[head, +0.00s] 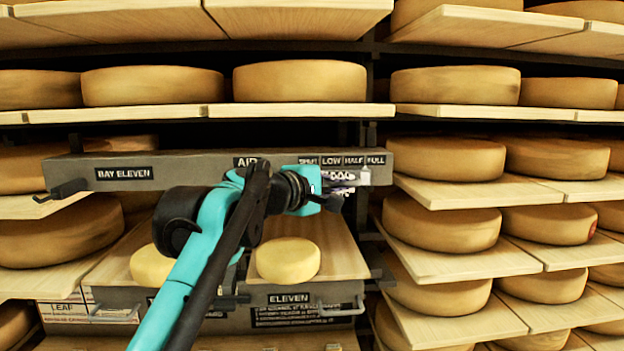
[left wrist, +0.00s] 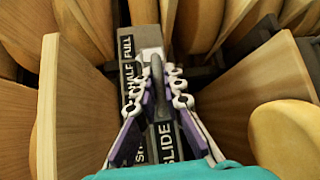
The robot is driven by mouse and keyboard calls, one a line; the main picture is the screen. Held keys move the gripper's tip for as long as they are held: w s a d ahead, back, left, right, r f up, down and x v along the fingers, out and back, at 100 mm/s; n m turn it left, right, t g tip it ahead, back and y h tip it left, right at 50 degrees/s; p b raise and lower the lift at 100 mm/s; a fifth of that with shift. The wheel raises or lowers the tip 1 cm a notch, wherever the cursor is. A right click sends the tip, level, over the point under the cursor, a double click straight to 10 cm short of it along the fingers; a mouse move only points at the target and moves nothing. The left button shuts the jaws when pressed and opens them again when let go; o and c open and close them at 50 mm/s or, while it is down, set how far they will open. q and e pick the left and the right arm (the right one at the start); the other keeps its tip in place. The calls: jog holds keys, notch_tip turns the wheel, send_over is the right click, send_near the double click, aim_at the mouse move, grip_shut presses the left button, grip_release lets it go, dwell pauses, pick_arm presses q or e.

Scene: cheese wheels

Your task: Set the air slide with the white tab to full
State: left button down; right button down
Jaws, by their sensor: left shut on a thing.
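In the left wrist view the pale tab (left wrist: 151,54) lies beside the FULL label (left wrist: 125,46). My left gripper (head: 342,181) is at the bar, just left of the tab. In the left wrist view its purple fingers (left wrist: 157,80) are closed around a dark upright handle (left wrist: 158,92) on the slide. The finger contact is partly hidden in the head view. My right gripper is not in view.
The long grey bar (head: 205,172) reads BAY ELEVEN and AIR. Below it, two small cheeses (head: 288,260) sit on a drawer marked ELEVEN (head: 290,298). Shelves of large cheese wheels (head: 445,159) stand close on the right, with board edges near the bar's right end.

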aim_at(356, 184)
pick_arm(q)
jog(key=shift+d, duration=1.4)
jog(key=c, duration=1.9)
grip_release()
jog(key=o, duration=0.3)
jog(key=shift+d, duration=0.2)
